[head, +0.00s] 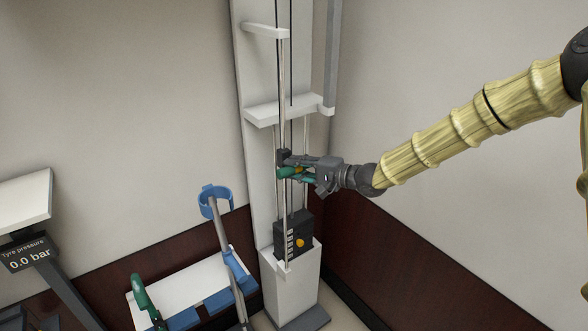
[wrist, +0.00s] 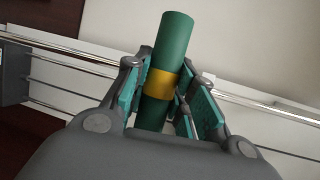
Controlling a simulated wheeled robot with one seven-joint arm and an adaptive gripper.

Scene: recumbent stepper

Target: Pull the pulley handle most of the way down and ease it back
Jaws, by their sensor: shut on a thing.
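The pulley handle (wrist: 172,58) is a green cylinder with a yellow band around its middle. In the wrist view it stands between the teal pads of my gripper (wrist: 170,100), which is shut on it near the band. In the head view my gripper (head: 300,172) holds the green handle (head: 289,173) in front of the tall white pulley column (head: 254,150). The handle is below the white cross shelf and above the dark weight block (head: 293,237). The fingers partly hide the handle.
A blue-cuffed crutch (head: 222,225) leans by a white-topped bench (head: 185,285) at lower left. A second green handgrip (head: 142,291) stands there. A tyre pressure display (head: 28,253) reads 0.0 bar. Walls meet close behind the column. Open space lies right of it, below my arm.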

